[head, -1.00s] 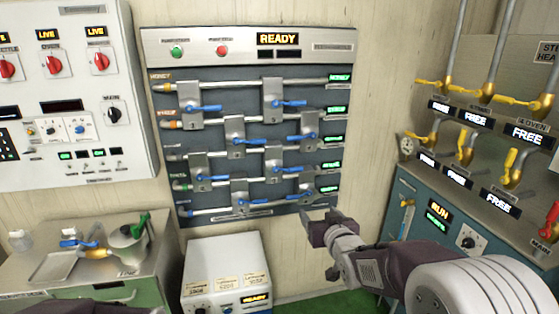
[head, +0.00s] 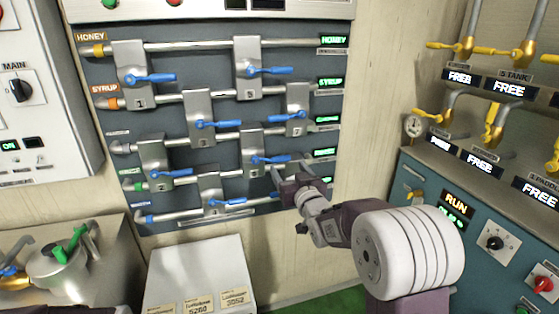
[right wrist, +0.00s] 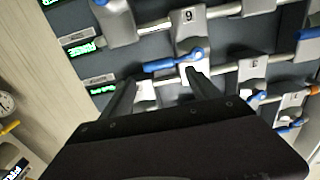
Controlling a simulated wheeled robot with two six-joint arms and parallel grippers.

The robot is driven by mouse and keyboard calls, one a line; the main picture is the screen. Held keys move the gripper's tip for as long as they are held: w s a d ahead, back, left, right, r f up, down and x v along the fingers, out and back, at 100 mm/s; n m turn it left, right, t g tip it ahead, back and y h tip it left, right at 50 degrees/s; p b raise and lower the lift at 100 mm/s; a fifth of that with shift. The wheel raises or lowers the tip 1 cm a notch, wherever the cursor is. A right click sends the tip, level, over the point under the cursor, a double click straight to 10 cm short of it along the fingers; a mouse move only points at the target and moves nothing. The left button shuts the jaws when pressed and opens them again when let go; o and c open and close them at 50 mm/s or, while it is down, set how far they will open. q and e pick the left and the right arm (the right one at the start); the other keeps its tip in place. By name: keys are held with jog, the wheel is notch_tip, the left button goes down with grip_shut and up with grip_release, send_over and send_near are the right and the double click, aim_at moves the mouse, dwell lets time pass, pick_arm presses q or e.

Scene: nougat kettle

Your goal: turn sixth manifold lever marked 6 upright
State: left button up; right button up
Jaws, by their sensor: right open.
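The lever marked 6 is a blue handle (head: 270,159) on a grey valve plate (head: 253,145) in the lower right of the manifold panel. The handle lies about level and points right in the head view. The right wrist view appears turned over; there the plate label (right wrist: 188,16) looks like a 9, and the blue handle (right wrist: 172,63) lies sideways just beyond the fingertips. My right gripper (head: 291,173) is open and empty, close to the handle's free end. I cannot tell whether it touches. My left gripper is out of view.
Neighbouring blue levers (head: 295,116) and (head: 228,202) on other plates sit close by, along with horizontal pipes. A teal cabinet (head: 420,205) with a RUN display stands at the right. A white box (head: 200,270) stands below the panel.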

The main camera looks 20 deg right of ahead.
aim_at(282, 160)
jog(key=w+p, duration=0.1)
jog(key=w, duration=0.8)
jog(key=shift+w+a+f, duration=0.1)
jog(key=shift+w, duration=0.1)
grip_shut()
